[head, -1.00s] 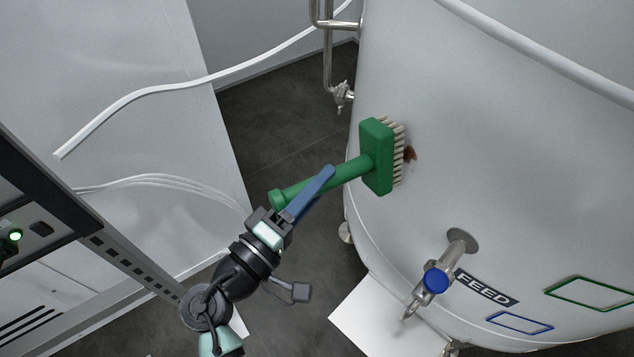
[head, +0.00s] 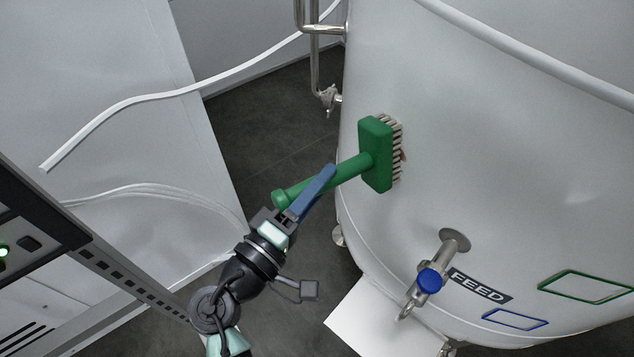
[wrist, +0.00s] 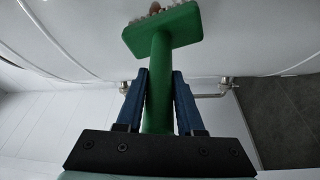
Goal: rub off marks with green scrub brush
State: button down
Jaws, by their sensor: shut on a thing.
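My gripper (head: 308,193) is shut on the handle of the green scrub brush (head: 376,154). In the wrist view the blue fingers (wrist: 159,98) sit on both sides of the green handle, with the brush head (wrist: 163,30) beyond them. The pale bristles face the side of the grey-white tank (head: 480,130). A small reddish-brown mark (head: 403,155) shows at the bristle tips on the tank wall, partly hidden by the brush. It also shows as a small brown spot in the wrist view (wrist: 155,8). I cannot tell whether the bristles touch the wall.
A tap with a blue knob (head: 430,280) sticks out of the tank below the brush, beside a FEED label (head: 480,287). A steel pipe with a valve (head: 327,97) runs at the tank's left. A pale cabinet (head: 100,70) stands at left. Dark floor (head: 270,130) lies between.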

aim_at(288, 201)
jog(key=shift+d, duration=0.1)
jog(key=s+d, duration=0.2)
jog(key=s, duration=0.1)
jog(key=shift+s, duration=0.15)
jog(key=shift+w+a+r+b, duration=0.1)
jog(key=shift+w+a+b, duration=0.3)
jog(key=shift+w, duration=0.5)
jog(key=shift+w+a+r+b, duration=0.15)
jog(key=shift+w+a, duration=0.35)
jog(key=shift+w, duration=0.35)
jog(key=shift+f, duration=0.1)
jog(key=shift+s+a+b, duration=0.1)
jog(key=shift+s+a, duration=0.4)
jog(key=shift+a, duration=0.35)
jog(key=shift+s+a+b, duration=0.1)
jog(key=shift+s+a, duration=0.4)
jog(key=shift+a, duration=0.4)
jog(key=shift+s+a+b, duration=0.1)
jog(key=shift+s+a, duration=0.4)
jog(key=shift+a, duration=0.35)
